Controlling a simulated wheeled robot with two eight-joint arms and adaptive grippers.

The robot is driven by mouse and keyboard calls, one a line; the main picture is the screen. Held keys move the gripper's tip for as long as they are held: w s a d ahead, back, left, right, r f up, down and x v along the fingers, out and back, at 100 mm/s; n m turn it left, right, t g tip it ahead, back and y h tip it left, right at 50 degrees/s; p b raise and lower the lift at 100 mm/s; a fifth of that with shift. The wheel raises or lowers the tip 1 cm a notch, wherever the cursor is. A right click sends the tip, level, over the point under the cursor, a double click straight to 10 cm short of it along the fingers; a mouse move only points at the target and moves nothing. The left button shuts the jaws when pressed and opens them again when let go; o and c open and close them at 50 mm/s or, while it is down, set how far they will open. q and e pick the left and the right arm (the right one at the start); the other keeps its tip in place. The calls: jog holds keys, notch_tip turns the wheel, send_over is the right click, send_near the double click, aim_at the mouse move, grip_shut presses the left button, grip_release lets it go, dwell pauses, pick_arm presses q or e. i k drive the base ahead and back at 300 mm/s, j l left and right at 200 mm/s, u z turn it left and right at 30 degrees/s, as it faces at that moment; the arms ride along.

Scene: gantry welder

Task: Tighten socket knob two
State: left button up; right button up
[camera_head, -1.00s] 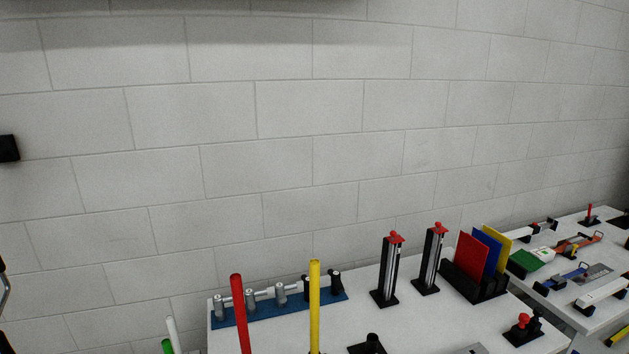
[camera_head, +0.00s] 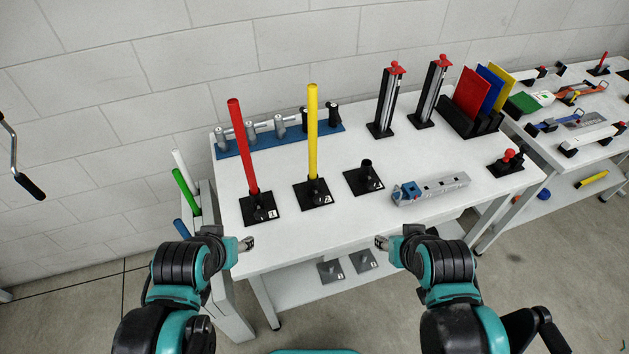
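A yellow rod (camera_head: 312,130) stands upright in a black socket base (camera_head: 318,200) with a small white label that seems to read 2. The knob on this socket is too small and dark to make out well. A red rod (camera_head: 243,148) stands in a similar black socket (camera_head: 257,213) to its left. An empty black socket (camera_head: 364,180) is to its right. My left gripper (camera_head: 249,244) is at the table's front left edge, apart from the sockets. My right gripper (camera_head: 379,243) is at the front edge, right of the middle socket. Both finger openings are too small to judge.
A blue rack (camera_head: 232,148) with grey and black cylinders lies behind the rods. A grey bar tool (camera_head: 432,189), two black stands (camera_head: 385,100) (camera_head: 428,90) and coloured plates (camera_head: 470,95) are to the right. White and green rods (camera_head: 185,192) stand left of the table.

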aim_at(318, 199)
jog(key=k+j+z, duration=0.3)
jog(key=j, duration=0.2)
jog(key=k+j+z, duration=0.3)
jog(key=j, duration=0.15)
